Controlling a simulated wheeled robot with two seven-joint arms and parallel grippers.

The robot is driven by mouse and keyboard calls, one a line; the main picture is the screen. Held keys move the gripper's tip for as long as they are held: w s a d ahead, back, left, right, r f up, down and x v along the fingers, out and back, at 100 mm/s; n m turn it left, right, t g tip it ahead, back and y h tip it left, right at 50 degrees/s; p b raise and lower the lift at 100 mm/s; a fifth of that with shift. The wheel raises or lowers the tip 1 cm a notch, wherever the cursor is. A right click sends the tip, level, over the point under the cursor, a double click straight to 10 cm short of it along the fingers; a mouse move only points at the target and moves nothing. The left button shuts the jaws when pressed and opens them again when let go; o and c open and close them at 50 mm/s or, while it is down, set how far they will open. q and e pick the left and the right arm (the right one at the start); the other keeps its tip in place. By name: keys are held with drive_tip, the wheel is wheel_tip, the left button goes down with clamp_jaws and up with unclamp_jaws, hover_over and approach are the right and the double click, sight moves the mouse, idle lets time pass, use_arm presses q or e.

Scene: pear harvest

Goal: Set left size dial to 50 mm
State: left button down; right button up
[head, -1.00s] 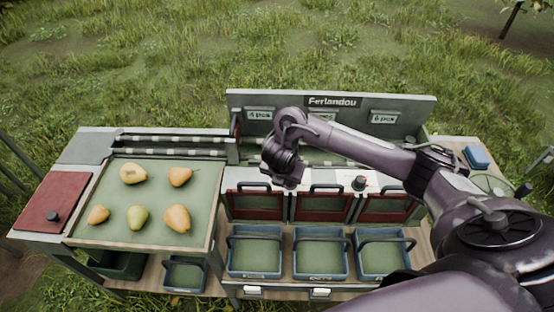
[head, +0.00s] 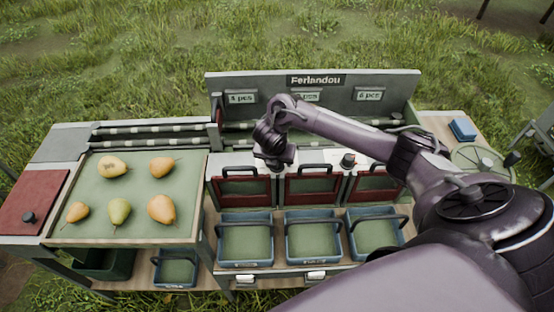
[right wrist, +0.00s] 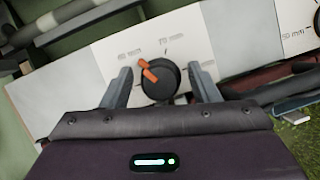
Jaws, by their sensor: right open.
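The left size dial (right wrist: 165,88) is a black round knob with an orange pointer on a white panel in the right wrist view. The pointer aims up and left, toward a small printed label that seems to read 60 mm; a 70 mm label is above the knob. My right gripper (right wrist: 161,88) is open, with one grey finger on each side of the knob; whether they touch it I cannot tell. In the head view my right gripper (head: 275,163) hides this dial. My left gripper is not in view.
A second dial (head: 348,160) stands farther right on the panel. Red-framed gates (head: 243,187) and blue crates (head: 246,263) are below. A tray (head: 90,233) of several pears is at left. The signboard (head: 310,93) rises behind.

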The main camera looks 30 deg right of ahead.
drive_tip(key=c, duration=1)
drive_tip(key=shift+o, duration=0.2)
drive_tip(key=shift+f, duration=0.1)
drive_tip(key=shift+d+f+n+b, duration=0.1)
drive_tip(key=shift+n+b, duration=0.4)
drive_tip(key=shift+b, duration=0.25)
drive_tip(key=n+y+b, duration=0.1)
drive_tip(key=n+b, duration=0.2)
drive_tip(key=b, duration=0.1)
drive_tip(key=n+t+y+b, duration=0.1)
drive_tip(key=n+y+b, duration=0.1)
drive_tip(key=n+b, duration=0.2)
drive_tip(key=shift+f+b, duration=0.1)
drive_tip(key=shift+b, duration=0.65)
use_arm(q)
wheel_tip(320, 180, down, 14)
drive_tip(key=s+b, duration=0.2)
drive_tip(key=b, duration=0.1)
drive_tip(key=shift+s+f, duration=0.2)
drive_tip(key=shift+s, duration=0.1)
use_arm(e)
drive_tip(key=shift+r+n+y, duration=0.2)
drive_tip(key=shift+n+y, duration=0.5)
drive_tip(key=shift+n, duration=1.2)
drive_tip(key=o, duration=1)
drive_tip(key=shift+r, duration=0.1)
drive_tip(key=shift+c, duration=0.2)
